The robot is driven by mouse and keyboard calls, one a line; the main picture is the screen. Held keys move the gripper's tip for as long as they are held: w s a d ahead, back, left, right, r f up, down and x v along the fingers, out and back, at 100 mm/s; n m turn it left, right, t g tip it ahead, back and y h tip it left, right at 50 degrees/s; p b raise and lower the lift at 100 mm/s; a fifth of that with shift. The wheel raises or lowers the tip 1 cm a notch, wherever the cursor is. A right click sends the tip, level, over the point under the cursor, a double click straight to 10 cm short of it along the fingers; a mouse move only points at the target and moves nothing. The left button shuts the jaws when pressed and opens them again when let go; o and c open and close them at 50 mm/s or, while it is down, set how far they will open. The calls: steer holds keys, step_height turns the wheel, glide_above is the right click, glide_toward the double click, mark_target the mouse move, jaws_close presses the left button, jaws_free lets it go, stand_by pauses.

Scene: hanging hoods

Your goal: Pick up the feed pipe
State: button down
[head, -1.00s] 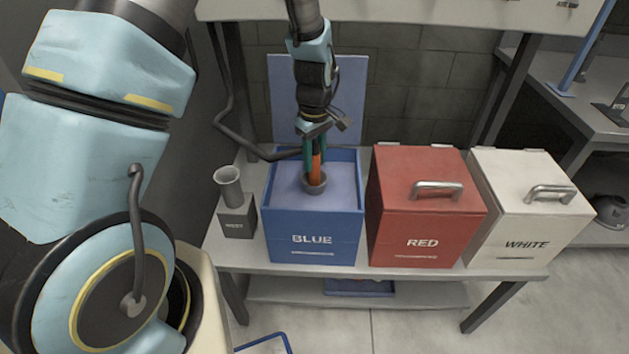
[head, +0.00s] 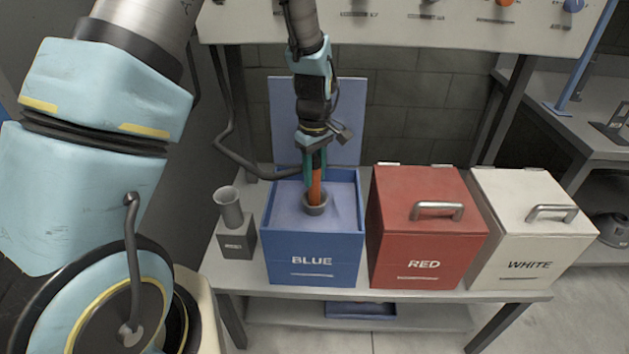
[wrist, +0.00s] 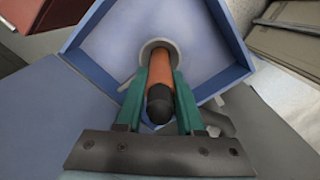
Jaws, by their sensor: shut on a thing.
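The feed pipe appears to be the orange rod (head: 316,192) with a dark end. It stands upright in a grey round collar (head: 315,208) inside the open blue box (head: 312,262). My gripper (head: 316,178) comes down from above with its green fingers on both sides of the rod. In the wrist view the fingers (wrist: 161,82) are shut on the orange rod (wrist: 161,66), and its dark rounded end points toward the camera. The rod's lower end is hidden in the collar (wrist: 157,48).
The blue lid (head: 345,120) stands open behind the box. A shut red box (head: 422,235) and a shut white box (head: 530,235) with metal handles stand to the right. A grey block with a cup (head: 235,225) stands close on the left. A panel hangs above the bench.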

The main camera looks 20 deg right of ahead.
step_height(320, 180, up, 18)
steer(key=shift+r+b, duration=0.2)
steer(key=shift+b, duration=0.25)
stand_by(1.0)
